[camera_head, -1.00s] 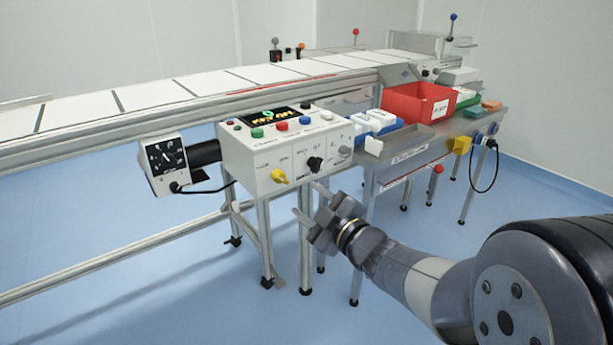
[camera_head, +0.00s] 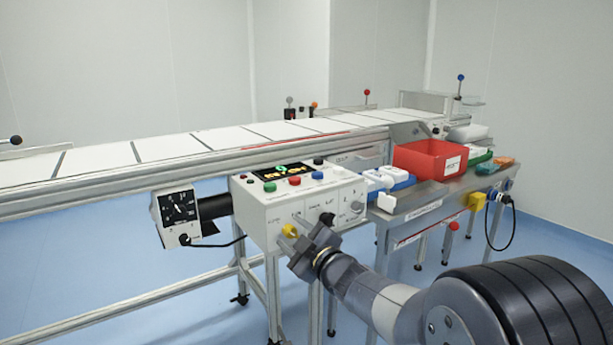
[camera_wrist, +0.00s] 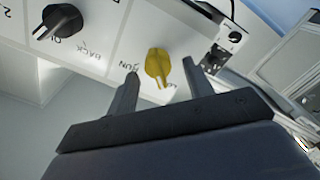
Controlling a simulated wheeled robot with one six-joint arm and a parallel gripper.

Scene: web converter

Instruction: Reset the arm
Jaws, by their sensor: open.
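My gripper (camera_head: 300,232) is in front of the white control box (camera_head: 262,212), close to its yellow knob (camera_head: 290,231). In the wrist view the two fingers of my gripper (camera_wrist: 160,88) are apart, with the yellow knob (camera_wrist: 158,66) seen between and beyond their tips. Nothing is held. Whether a finger touches the knob cannot be told. A black knob (camera_wrist: 60,20) is on the same panel at the upper left of the wrist view, and it also shows in the head view (camera_head: 327,219), right of the yellow one.
The conveyor (camera_head: 160,146) runs behind the box. To the right, a metal table (camera_head: 440,196) bears a red bin (camera_head: 428,160) and blue-and-white items (camera_head: 388,181). Blue floor at left is open.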

